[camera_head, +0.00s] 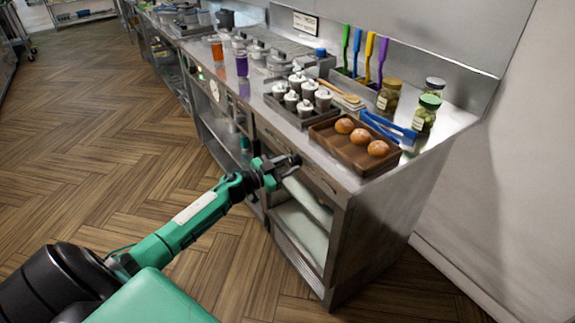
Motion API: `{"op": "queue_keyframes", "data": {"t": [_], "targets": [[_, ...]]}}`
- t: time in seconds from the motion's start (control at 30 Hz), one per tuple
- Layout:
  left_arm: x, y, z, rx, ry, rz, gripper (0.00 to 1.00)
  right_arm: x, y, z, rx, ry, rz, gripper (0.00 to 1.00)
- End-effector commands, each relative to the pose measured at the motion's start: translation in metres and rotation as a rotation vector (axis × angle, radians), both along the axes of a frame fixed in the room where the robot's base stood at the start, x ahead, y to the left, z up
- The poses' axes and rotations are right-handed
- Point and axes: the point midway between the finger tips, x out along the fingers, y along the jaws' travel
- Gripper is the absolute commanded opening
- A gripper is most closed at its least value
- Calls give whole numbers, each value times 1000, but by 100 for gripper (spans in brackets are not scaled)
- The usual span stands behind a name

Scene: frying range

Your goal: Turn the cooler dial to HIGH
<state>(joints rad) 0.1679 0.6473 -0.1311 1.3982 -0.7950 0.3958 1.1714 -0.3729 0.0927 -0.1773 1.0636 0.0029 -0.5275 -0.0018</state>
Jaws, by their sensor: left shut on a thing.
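My left gripper (287,163) reaches in from the lower left to the steel front panel (319,181) just below the counter's front edge. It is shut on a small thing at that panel. The thing sits where a dial would be and seems to be the cooler dial, but the fingers hide it. Its setting and any HIGH mark cannot be read. A pale round gauge or dial (214,90) shows farther left on the counter front, near a small green light, apart from my gripper. My right gripper is not in view.
Open shelves (300,230) lie below the panel. The wooden floor (110,120) to the left is clear.

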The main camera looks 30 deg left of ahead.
Motion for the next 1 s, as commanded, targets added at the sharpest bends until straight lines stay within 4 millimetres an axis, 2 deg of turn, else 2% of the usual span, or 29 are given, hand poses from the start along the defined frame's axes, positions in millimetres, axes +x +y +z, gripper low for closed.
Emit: {"op": "queue_keyframes", "data": {"t": [0.17,0.37,0.77,1.0], "targets": [[0,0,-1,156,-63,-1,13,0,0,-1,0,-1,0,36],[0,0,-1,332,-136,0,13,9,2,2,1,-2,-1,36],[0,0,-2,683,-282,-2,13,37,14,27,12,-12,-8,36],[0,0,-3,896,-369,-2,13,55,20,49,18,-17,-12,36]]}}
